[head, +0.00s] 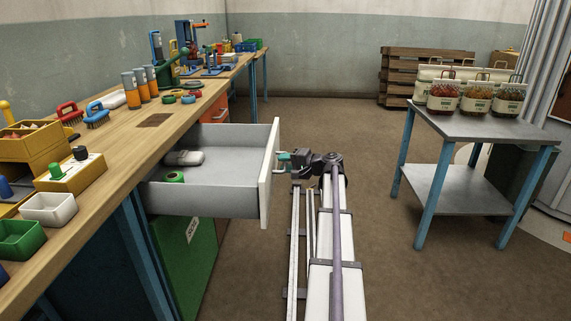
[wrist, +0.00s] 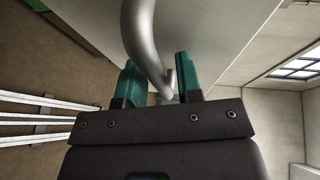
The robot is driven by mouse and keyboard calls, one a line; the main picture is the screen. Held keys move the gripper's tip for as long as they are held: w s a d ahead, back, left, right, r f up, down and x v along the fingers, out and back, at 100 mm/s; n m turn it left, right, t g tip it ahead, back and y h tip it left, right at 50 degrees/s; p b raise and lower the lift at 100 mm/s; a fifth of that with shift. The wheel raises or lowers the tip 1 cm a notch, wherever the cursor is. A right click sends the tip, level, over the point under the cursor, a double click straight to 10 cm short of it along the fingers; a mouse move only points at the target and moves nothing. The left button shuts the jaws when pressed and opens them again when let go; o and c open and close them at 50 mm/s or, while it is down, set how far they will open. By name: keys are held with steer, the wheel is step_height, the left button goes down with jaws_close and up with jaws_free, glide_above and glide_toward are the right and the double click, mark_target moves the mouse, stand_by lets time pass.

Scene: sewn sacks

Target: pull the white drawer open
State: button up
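The white drawer (head: 265,185) stands far out from the workbench, its grey inside showing. Its front also fills the upper part of the wrist view (wrist: 220,25). The curved grey metal handle (wrist: 142,40) runs between the two green fingers of my gripper (wrist: 158,68). The fingers stand apart, with a gap showing beside the bar, so my gripper is open around the handle. In the head view my gripper (head: 285,161) is just right of the drawer front; the handle is too small to make out there.
A grey object (head: 184,158) and a green roll (head: 174,177) lie in the drawer. The wooden workbench (head: 150,120) on the left carries tools and bins. The floor between is clear beyond my rail.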

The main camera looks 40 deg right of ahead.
steer(key=shift+o, duration=0.4)
steer(key=p+v, duration=0.2)
steer(key=v, duration=0.8)
steer(key=shift+s+d, duration=0.15)
steer(key=shift+s, duration=0.2)
steer(key=shift+r, duration=0.1)
